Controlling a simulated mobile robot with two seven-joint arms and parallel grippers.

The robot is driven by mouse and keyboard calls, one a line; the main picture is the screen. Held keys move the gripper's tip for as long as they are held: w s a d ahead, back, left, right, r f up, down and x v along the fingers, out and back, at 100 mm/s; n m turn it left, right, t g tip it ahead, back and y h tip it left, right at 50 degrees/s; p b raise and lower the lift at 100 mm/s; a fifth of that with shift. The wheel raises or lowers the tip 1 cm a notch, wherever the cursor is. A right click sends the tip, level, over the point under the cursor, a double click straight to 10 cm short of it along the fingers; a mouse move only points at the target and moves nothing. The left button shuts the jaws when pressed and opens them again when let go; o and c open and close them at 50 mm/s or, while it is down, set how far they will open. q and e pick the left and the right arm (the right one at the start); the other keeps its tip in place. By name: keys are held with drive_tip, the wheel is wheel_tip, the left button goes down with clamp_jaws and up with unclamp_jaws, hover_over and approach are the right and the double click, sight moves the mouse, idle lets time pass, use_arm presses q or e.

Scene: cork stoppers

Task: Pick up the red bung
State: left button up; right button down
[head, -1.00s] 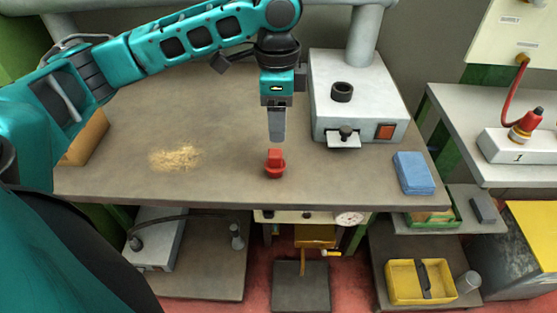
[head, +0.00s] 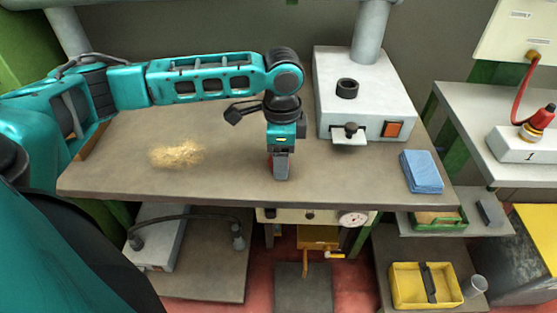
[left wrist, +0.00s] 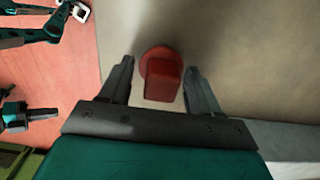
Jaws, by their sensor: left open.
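The red bung (left wrist: 163,80) stands on the workbench near its front edge. In the left wrist view it lies between the two open fingers of my left gripper (left wrist: 160,85), with a gap visible on each side. In the head view my left gripper (head: 281,176) points down at the bench and hides almost all of the bung; only a sliver of red (head: 269,161) shows at its left side.
A grey machine (head: 365,100) with a red switch stands behind and right of the gripper. Blue cloths (head: 421,171) lie at the bench's right end, and sawdust (head: 176,154) lies to the left. The bench's front edge (head: 250,201) is close.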

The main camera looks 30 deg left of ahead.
use_arm(q)
drive_tip(key=shift+f, duration=0.35)
drive_tip(key=shift+c, duration=0.3)
drive_tip(key=c, duration=0.8)
drive_tip(key=shift+r, duration=0.1)
